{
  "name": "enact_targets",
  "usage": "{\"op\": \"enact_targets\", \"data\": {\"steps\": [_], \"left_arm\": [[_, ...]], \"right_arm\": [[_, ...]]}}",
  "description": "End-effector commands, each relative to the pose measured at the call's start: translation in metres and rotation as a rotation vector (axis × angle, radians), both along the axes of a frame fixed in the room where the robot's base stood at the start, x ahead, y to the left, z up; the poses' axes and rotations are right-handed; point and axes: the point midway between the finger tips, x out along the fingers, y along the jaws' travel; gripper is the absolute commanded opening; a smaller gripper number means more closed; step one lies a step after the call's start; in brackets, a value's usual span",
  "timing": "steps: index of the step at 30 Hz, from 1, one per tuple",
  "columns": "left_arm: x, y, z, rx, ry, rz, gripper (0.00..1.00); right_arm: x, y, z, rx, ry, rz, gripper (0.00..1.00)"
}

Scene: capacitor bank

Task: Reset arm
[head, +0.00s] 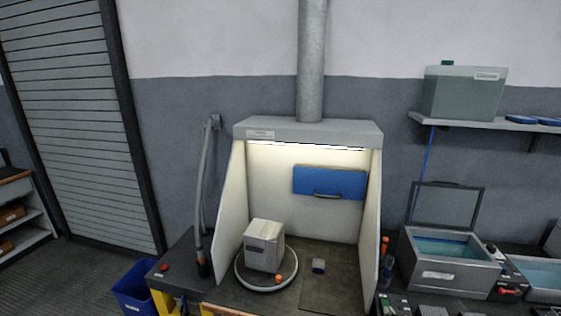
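Neither of my arms nor grippers shows in the head view. A pale grey box-shaped unit (264,245) sits on a round turntable (245,281) inside a lit booth (308,132). A small orange ball-like knob (279,278) is at the turntable's front right. A small grey and blue item (318,265) lies on the bench to the right of the turntable.
A grey hose (199,190) stands left of the booth. A blue bin (135,287) is on the floor at left. A metal tank (447,262) with a raised lid is at right. A shelf (480,122) holds a greenish container (462,93). Dark bench top (330,285) inside the booth is mostly clear.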

Motion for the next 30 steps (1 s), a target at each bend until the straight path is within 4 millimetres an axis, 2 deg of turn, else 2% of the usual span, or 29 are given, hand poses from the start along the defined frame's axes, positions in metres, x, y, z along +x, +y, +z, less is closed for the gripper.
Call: {"op": "enact_targets", "data": {"steps": [11, 18, 24, 30], "left_arm": [[0.000, 0.001, 0.000, 0.001, 0.000, 0.000, 0.00], [0.000, 0.001, 0.000, 0.001, 0.000, 0.000, 0.00], [0.000, 0.001, 0.000, 0.001, 0.000, 0.000, 0.00], [0.000, 0.001, 0.000, 0.001, 0.000, 0.000, 0.00]], "right_arm": [[-0.055, 0.048, -0.001, 0.004, 0.254, 0.098, 0.00], [-0.100, 0.077, 0.003, 0.002, 0.418, 0.157, 0.00], [-0.142, 0.097, 0.009, -0.001, 0.554, 0.205, 0.00], [-0.172, 0.109, 0.015, -0.006, 0.647, 0.235, 0.00]]}}
